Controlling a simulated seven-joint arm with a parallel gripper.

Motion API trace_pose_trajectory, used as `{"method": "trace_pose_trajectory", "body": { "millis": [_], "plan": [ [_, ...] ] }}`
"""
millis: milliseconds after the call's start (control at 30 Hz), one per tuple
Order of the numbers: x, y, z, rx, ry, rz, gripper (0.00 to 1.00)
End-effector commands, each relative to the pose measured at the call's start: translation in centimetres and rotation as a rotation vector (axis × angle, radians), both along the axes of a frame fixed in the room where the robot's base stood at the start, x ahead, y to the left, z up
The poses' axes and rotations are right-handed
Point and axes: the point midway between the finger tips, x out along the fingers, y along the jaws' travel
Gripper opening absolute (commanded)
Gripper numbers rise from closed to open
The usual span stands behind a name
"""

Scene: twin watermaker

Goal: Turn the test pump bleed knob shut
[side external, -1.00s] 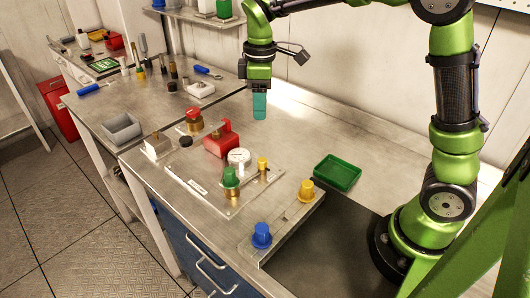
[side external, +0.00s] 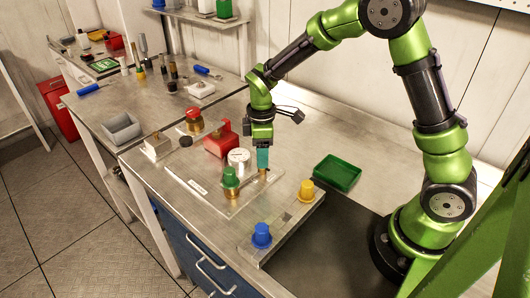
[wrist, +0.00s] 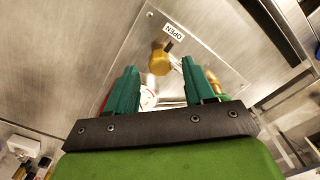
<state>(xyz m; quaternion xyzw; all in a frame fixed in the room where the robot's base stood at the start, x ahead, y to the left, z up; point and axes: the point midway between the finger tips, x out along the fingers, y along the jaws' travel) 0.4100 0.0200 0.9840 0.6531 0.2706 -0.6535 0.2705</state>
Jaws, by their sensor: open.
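The small yellow bleed knob (wrist: 160,60) shows in the wrist view, ahead of and between my fingertips, beside a white OPEN label (wrist: 174,32). In the side view the gripper mostly hides it; a brass bit (side external: 264,175) shows below the fingers. My gripper (side external: 263,158) points down over the knob at the right of the test pump plate (side external: 205,190). Its teal fingers (wrist: 158,82) are apart with nothing held. Whether they touch the knob cannot be told. The red pump body (side external: 221,144) and white gauge (side external: 238,157) stand just left of the gripper.
A green knob (side external: 231,178) stands close in front of the gripper on the same plate. Blue (side external: 261,235) and yellow (side external: 306,190) caps stand on a metal block nearer the front. A green tray (side external: 337,172) lies to the right. Clear bench lies behind.

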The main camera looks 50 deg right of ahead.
Motion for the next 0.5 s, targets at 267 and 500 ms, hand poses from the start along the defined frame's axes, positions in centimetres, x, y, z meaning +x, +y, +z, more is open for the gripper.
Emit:
{"method": "trace_pose_trajectory", "body": {
  "millis": [267, 500],
  "plan": [
    [0.0, 0.0, -1.8, 0.0, 0.0, 0.0, 0.53],
    [0.0, 0.0, -1.8, 0.0, 0.0, 0.0, 0.52]
  ]
}}
